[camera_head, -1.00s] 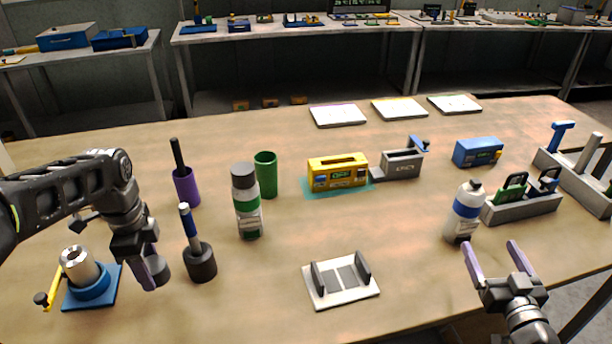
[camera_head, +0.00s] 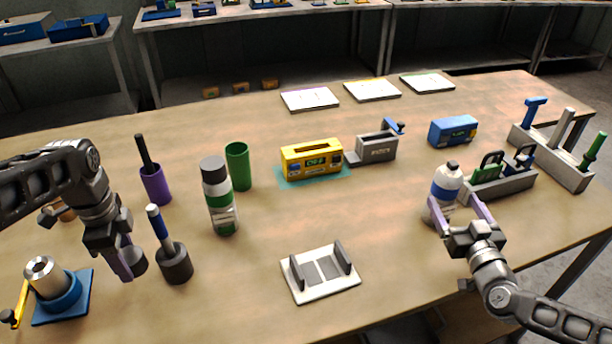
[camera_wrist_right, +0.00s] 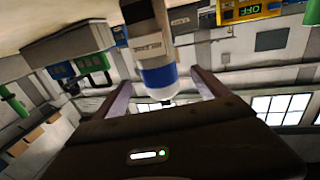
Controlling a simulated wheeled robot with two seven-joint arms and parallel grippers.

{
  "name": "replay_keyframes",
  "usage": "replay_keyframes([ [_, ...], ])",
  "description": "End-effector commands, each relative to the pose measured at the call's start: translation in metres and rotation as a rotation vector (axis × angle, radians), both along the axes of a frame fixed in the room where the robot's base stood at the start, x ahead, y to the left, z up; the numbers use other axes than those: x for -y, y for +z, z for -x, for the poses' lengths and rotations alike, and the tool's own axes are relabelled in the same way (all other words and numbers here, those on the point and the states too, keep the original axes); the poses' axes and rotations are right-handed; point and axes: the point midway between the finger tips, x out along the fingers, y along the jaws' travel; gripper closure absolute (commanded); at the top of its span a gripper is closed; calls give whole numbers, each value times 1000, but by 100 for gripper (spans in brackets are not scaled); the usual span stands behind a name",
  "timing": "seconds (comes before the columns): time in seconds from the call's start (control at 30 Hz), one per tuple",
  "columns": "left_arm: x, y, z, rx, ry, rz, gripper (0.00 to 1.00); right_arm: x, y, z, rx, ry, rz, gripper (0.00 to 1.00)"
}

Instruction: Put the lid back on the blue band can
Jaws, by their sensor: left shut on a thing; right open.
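The blue band can (camera_head: 442,196) is a white can with a blue band and a bare, narrow top, upright on the table at the right. My right gripper (camera_head: 457,207) is open at the can's near side. In the right wrist view the blue band can (camera_wrist_right: 157,72) shows between the two spread fingers, with no clear contact. My left gripper (camera_head: 130,260) is at the left, shut on a dark grey lid (camera_head: 138,263), held beside a dark round holder; the fingers hide part of the lid.
A capped green band can (camera_head: 220,198) and a green cup (camera_head: 238,166) stand left of centre. A dark holder (camera_head: 176,265) with a blue-handled tool is close to my left gripper. A white rack (camera_head: 320,275) lies in front; a grey tool holder (camera_head: 500,184) is right of the blue band can.

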Motion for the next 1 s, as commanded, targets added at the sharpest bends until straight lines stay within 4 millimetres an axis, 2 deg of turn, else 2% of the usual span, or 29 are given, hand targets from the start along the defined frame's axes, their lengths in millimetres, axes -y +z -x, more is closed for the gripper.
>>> replay_keyframes([
  [0.13,0,2,0,0,0,0,87,-2,1,-14,1,0,-1,15],
  [0.57,0,4,0,0,0,0,87,-2,1,-21,0,-1,-2,15],
  [0.83,0,15,0,0,0,0,87,-4,3,-57,1,0,-3,15],
  [1.0,0,16,0,0,0,0,87,-5,1,-67,0,0,-1,15],
])
